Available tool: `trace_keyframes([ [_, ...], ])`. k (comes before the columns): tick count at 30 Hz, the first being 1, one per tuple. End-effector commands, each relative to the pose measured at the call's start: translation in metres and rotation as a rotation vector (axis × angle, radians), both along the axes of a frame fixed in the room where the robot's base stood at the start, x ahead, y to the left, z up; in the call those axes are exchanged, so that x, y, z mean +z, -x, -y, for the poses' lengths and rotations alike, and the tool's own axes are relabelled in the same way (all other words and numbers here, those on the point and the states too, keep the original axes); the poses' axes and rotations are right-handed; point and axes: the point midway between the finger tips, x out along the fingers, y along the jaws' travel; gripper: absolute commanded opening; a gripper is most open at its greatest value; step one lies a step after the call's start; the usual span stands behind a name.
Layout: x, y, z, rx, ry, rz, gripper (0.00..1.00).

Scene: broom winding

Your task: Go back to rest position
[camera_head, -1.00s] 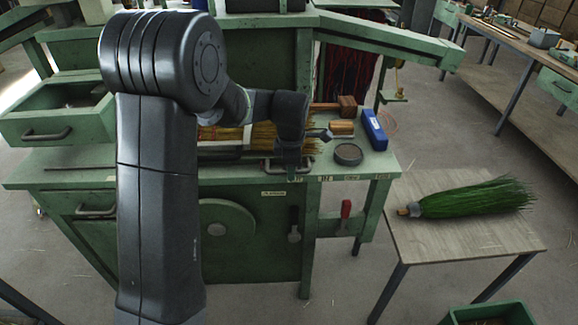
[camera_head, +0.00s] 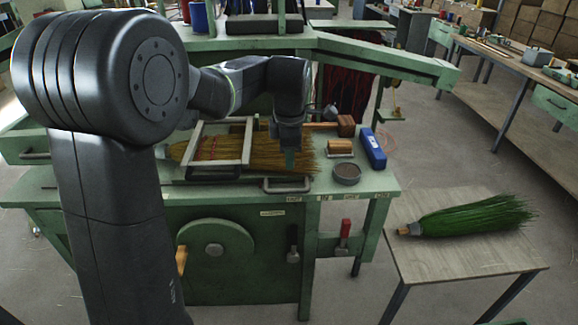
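My arm rises at the left of the head view and bends over the green workbench (camera_head: 370,187). My gripper (camera_head: 288,158) points down above the straw broom (camera_head: 262,153), near its bristle end. Its fingers are small and dark here, and I cannot tell whether they are open or shut. The straw broom lies on the bench inside a pale metal frame (camera_head: 219,163). My arm hides part of the bench's left side.
A blue box (camera_head: 373,148), a round dark tin (camera_head: 346,173), a wooden block (camera_head: 340,147) and a mallet head (camera_head: 346,126) are on the bench's right end. A green-bristled broom (camera_head: 475,217) lies on a side table (camera_head: 430,264). Floor shows between the tables.

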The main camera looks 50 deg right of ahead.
Motion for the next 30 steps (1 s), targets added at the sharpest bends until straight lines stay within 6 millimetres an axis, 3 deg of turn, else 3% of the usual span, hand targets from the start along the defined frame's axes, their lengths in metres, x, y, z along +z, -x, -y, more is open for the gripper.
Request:
trace_keyframes([
  [6, 0.009, 0.001, -0.002, 0.000, -0.001, -0.001, 0.36],
  [17, 0.003, 0.001, -0.001, 0.000, -0.003, -0.001, 0.36],
  [23, -0.025, -0.003, 0.002, 0.001, -0.005, -0.002, 0.36],
  [30, -0.072, -0.009, 0.009, 0.002, -0.006, -0.002, 0.36],
])
